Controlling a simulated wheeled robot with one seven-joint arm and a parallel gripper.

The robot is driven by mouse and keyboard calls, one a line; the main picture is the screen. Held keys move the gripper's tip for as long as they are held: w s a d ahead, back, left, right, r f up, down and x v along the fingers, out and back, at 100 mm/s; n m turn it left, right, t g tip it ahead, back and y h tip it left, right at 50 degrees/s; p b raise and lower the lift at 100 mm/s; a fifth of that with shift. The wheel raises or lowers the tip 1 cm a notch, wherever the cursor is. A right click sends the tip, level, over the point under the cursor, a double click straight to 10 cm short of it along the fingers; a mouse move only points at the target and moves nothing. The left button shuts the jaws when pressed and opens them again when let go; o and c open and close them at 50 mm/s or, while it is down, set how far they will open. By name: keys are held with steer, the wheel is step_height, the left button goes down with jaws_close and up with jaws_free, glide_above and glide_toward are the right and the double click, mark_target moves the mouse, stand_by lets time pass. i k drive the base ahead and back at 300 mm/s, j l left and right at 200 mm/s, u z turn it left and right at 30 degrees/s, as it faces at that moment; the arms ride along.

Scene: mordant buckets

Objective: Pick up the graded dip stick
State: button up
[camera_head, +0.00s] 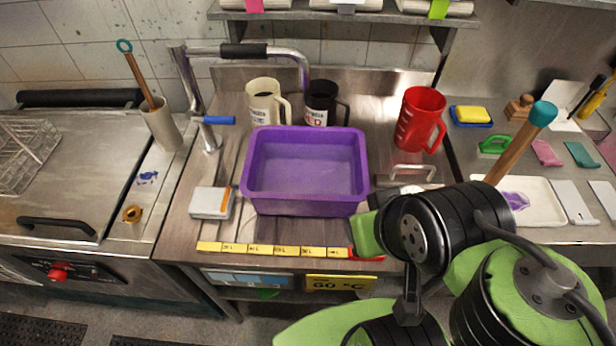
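The graded dip stick (278,250) is a flat yellow strip with black marks and a red end at the right. It lies along the front edge of the steel counter (215,165), in front of the purple tub (305,203). My black and green arm covers the lower right of the view, and its green part comes close to the stick's red end. The fingers of my gripper cannot be made out, so I cannot tell their place or state.
A white box (211,203) sits left of the tub. A cream jug (264,103), a black jug (321,104) and a red jug (420,120) stand behind. A wooden stick with a teal end (520,145) rises at the right. The counter left of the tub is partly free.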

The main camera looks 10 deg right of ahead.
mark_target(298, 252)
steer(key=k+j+u, duration=0.1)
steer(key=u, duration=0.25)
steer(key=k+j+u, duration=0.1)
steer(key=u, duration=0.25)
steer(key=j+u, duration=0.4)
steer(key=k+l, duration=0.05)
steer(key=l, duration=0.05)
